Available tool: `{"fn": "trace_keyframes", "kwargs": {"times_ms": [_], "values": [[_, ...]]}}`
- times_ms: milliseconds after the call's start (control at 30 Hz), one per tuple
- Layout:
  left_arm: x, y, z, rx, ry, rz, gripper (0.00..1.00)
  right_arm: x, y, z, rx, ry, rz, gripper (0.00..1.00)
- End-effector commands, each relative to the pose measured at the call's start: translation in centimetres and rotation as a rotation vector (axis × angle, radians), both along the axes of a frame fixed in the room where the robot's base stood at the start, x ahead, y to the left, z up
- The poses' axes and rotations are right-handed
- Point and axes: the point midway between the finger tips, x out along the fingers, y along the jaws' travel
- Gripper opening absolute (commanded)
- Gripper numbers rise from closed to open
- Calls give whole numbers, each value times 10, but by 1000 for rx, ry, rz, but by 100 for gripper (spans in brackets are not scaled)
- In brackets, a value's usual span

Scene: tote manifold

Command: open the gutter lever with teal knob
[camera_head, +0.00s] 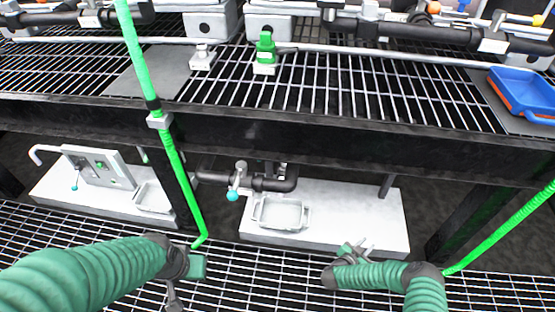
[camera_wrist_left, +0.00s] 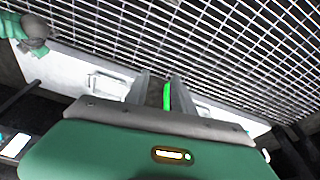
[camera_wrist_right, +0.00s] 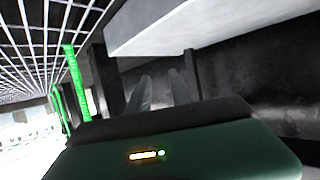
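A lever with a teal knob (camera_head: 232,195) hangs from a valve (camera_head: 241,176) on the dark pipe below the grating shelf, in the middle of the head view. A second, smaller teal knob (camera_head: 74,187) hangs on a lever at the grey panel on the left. My right gripper (camera_head: 364,246) is right of and nearer than the valve, apart from it. Its two fingers (camera_wrist_right: 162,90) are spread and empty in the right wrist view. My left gripper (camera_head: 173,298) is low, left of the valve. Its fingers (camera_wrist_left: 159,90) are apart, with nothing visibly held.
A white tray (camera_head: 283,228) sits beside the valve on a white slab (camera_head: 345,215). A dark beam (camera_head: 300,135) crosses above. A green hose (camera_head: 180,165) hangs in front, left of the valve. Another hose (camera_head: 505,228) is at right. A blue bin (camera_head: 525,90) stands on the shelf.

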Motion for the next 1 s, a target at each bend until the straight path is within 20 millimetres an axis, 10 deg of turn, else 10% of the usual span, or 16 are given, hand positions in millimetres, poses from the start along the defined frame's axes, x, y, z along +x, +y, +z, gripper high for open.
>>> {"fn": "trace_keyframes", "kwargs": {"times_ms": [167,367,567,700,900,1000], "values": [[0,0,8,0,0,0,5,54,35,51,56,-33,217,25],[0,0,24,0,0,0,0,92,138,159,169,105,706,25],[0,0,39,0,0,0,0,17,176,256,225,437,924,25],[0,0,49,0,0,0,0,-73,168,318,275,662,900,25],[0,0,56,0,0,0,0,-180,155,363,371,844,804,25],[0,0,57,0,0,0,0,-202,153,369,396,877,781,25]]}}
